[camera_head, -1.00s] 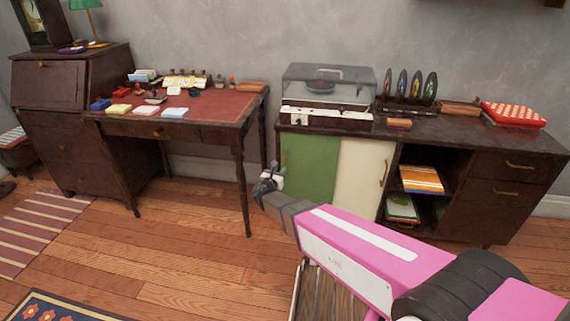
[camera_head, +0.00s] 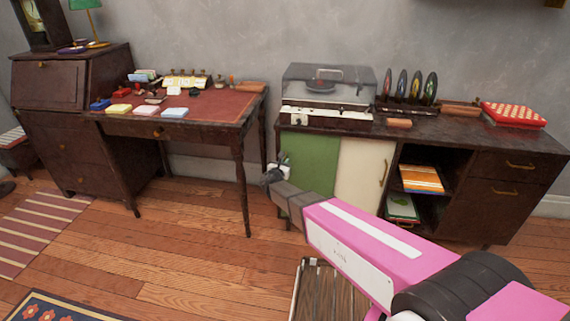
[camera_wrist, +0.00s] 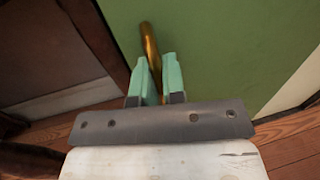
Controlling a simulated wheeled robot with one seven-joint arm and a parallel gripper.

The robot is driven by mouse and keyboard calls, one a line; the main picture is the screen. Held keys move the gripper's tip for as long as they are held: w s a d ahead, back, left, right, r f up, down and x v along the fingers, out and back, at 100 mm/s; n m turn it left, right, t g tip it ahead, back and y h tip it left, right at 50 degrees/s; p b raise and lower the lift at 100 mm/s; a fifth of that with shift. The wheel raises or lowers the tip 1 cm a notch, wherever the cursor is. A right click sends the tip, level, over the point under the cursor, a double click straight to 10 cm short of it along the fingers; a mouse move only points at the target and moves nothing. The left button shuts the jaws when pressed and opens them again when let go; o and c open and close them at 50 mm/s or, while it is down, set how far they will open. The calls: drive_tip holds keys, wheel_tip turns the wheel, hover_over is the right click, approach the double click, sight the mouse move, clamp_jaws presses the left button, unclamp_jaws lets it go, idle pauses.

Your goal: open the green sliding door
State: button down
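The green sliding door (camera_head: 312,165) is the left door of the dark cabinet, beside a cream door (camera_head: 361,174). In the wrist view the green door (camera_wrist: 225,50) fills the upper right, with its brass handle (camera_wrist: 150,45) near its left edge. The head view hides the handle behind my gripper.
A record player (camera_head: 327,98) under a clear cover stands on the cabinet top (camera_head: 450,139). Open shelves with books (camera_head: 421,178) are right of the cream door. A desk (camera_head: 200,128) stands to the left. A wooden slatted item (camera_head: 325,290) is on the floor below my arm.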

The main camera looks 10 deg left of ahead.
sight(327, 163)
drive_tip(key=d, duration=1.8)
drive_tip(key=shift+s+d, duration=0.1)
drive_tip(key=shift+d, duration=0.25)
drive_tip(key=c, duration=1.2)
unclamp_jaws()
drive_tip(key=shift+c, duration=0.2)
drive_tip(key=s+a, duration=0.2)
drive_tip(key=s, duration=0.8)
drive_tip(key=shift+s, duration=0.3)
drive_tip(key=shift+a, duration=0.1)
